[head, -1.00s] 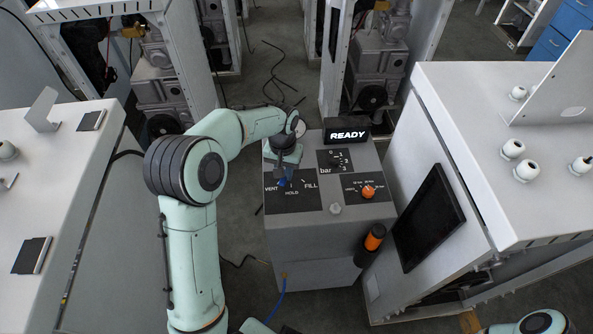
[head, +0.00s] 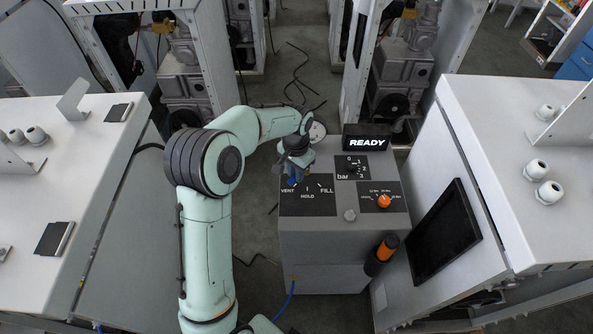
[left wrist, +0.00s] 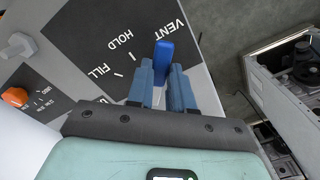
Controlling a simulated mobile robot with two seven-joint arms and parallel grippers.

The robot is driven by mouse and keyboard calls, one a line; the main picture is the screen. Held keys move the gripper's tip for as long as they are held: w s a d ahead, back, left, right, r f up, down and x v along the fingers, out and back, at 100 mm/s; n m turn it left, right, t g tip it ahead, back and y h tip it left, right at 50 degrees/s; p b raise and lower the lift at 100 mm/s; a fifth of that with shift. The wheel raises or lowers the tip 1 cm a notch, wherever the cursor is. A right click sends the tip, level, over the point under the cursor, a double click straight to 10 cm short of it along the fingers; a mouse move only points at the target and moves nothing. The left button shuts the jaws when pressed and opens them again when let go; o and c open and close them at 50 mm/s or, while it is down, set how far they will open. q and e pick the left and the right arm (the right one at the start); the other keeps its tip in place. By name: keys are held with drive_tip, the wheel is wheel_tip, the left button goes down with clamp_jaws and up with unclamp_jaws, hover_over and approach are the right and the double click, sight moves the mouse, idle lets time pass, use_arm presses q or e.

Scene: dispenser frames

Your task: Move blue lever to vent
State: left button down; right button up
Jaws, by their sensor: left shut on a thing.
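The blue lever (head: 293,181) sits on the black dial plate (head: 318,207) marked VENT, HOLD and FILL, on the grey dispenser box. My left gripper (head: 297,167) is above the plate and hides part of the lever in the head view. In the left wrist view, the lever (left wrist: 163,53) stands between the two blue fingers (left wrist: 163,75), which are closed around it. The lever lies beside the VENT label, away from HOLD and FILL. Its pivot is hidden. My right gripper is in neither view.
An orange knob (head: 384,202), a bar dial (head: 352,168) and the READY display (head: 367,143) are on the same box. An orange-and-black handle (head: 386,247) is on its front right. A dark screen (head: 443,232) on a white cabinet stands close to the right.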

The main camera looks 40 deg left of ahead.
use_arm(q)
drive_tip(key=c, duration=1)
unclamp_jaws()
wheel_tip(320, 180, up, 14)
drive_tip(key=p, duration=0.1)
drive_tip(key=shift+f, duration=0.25)
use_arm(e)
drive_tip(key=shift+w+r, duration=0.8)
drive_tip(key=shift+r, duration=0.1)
use_arm(q)
drive_tip(key=shift+s+f, duration=0.1)
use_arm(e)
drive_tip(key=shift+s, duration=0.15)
